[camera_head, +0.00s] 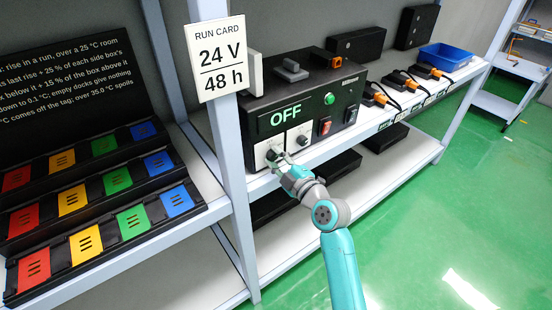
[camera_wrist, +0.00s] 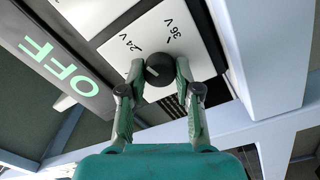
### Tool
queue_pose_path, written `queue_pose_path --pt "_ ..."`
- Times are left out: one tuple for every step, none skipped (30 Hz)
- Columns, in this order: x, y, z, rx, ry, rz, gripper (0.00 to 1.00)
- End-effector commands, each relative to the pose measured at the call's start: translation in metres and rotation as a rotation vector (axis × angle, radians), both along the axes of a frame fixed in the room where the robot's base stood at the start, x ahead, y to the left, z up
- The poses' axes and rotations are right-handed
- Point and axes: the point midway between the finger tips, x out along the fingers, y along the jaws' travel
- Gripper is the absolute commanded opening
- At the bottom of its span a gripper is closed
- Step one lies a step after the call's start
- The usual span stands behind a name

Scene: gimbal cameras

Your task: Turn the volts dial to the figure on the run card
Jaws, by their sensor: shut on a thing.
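The run card (camera_head: 220,58) on the shelf post reads 24 V over 48 h. The black power box (camera_head: 330,85) behind it shows OFF in green. Its volts dial (camera_wrist: 160,70) is a round black knob on a white plate marked 24 V and 36 V. A pale mark on the knob points roughly towards the 24 V label; its exact alignment is hard to tell. My gripper (camera_head: 279,161) is at the left white plate, its fingers shut on the knob from both sides, as the wrist view also shows. In the head view my gripper partly covers the knob.
A second dial (camera_head: 303,140) sits right of my gripper, with a red switch (camera_head: 324,126) and green button (camera_head: 329,99) beyond. Orange-ended connectors (camera_head: 380,98) and a blue bin (camera_head: 446,57) stand farther right. Coloured docks (camera_head: 85,190) fill the left shelf. The shelf post is close on the left.

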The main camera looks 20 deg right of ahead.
Motion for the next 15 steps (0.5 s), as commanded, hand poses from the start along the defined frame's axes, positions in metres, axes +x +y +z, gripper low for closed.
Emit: queue_pose_path --pt "-0.0002 0.0005 -0.0004 -0.016 -0.005 0.001 0.0" --pt "-0.0002 0.0005 -0.0004 -0.027 -0.008 0.001 0.0" --pt "-0.0002 0.0005 -0.0004 -0.038 -0.012 0.001 0.0" --pt "-0.0002 0.0006 -0.0005 -0.047 -0.015 0.002 0.0" --pt "-0.0002 0.0006 -0.0005 -0.055 -0.017 0.002 0.0" --pt "-0.0002 0.0007 -0.0004 -0.061 -0.019 0.002 0.0" --pt "-0.0002 0.0007 -0.0005 -0.067 -0.021 0.002 0.0" --pt "-0.0002 0.0007 -0.0005 -0.072 -0.022 0.002 0.0" --pt "-0.0002 0.0006 -0.0005 -0.076 -0.024 0.002 0.0" --pt "-0.0002 0.0007 -0.0006 -0.078 -0.025 0.002 0.0" --pt "-0.0001 0.0007 -0.0006 -0.08 -0.025 0.002 0.0" --pt "-0.0002 0.0007 -0.0006 -0.082 -0.026 0.002 0.0" --pt "-0.0002 0.0007 -0.0007 -0.083 -0.026 0.002 0.0" --pt "-0.0002 0.0007 -0.0007 -0.083 -0.026 0.002 0.0" --pt "-0.0002 0.0007 -0.0007 -0.083 -0.026 0.002 0.0"
